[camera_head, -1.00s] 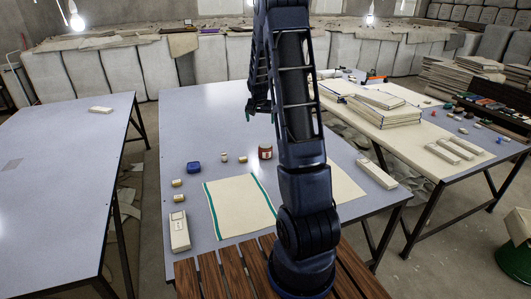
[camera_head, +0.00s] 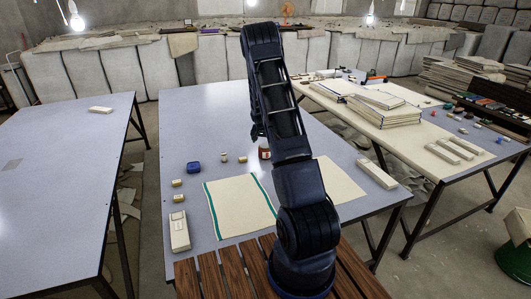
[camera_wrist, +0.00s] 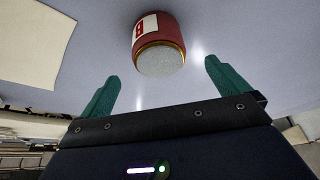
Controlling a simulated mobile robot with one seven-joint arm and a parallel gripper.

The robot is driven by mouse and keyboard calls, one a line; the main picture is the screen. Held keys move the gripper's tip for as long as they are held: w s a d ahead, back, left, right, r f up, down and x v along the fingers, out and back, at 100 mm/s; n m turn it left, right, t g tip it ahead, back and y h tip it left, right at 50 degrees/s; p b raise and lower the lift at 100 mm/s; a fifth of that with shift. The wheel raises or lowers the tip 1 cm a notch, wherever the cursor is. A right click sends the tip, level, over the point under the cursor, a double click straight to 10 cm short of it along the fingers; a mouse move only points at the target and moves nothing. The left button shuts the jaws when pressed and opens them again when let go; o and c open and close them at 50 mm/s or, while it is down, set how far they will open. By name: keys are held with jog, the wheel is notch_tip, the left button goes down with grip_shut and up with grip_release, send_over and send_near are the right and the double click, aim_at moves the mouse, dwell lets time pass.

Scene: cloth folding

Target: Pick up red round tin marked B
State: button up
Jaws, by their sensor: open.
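The red round tin (camera_head: 264,152) stands on the grey-blue table, just left of my arm in the head view and partly hidden by it. In the wrist view the tin (camera_wrist: 158,42) shows a white label with a red B and a pale end with a gold rim. My gripper (camera_wrist: 160,85) has two green fingers spread wide apart with nothing between them. The tin lies ahead of the fingertips, roughly centred between them, and is not touched.
A cream cloth with a green stripe (camera_head: 240,207) lies left of my arm. A blue tin (camera_head: 193,168) and several small blocks stand near it. A long cream box (camera_head: 179,231) lies at the table's left edge, another (camera_head: 377,173) at the right. The table's far part (camera_head: 205,115) is clear.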

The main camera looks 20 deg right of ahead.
aim_at(266, 149)
jog(key=x, duration=0.8)
jog(key=shift+s+f, duration=0.1)
jog(key=shift+f, duration=0.35)
jog(key=c, duration=1.4)
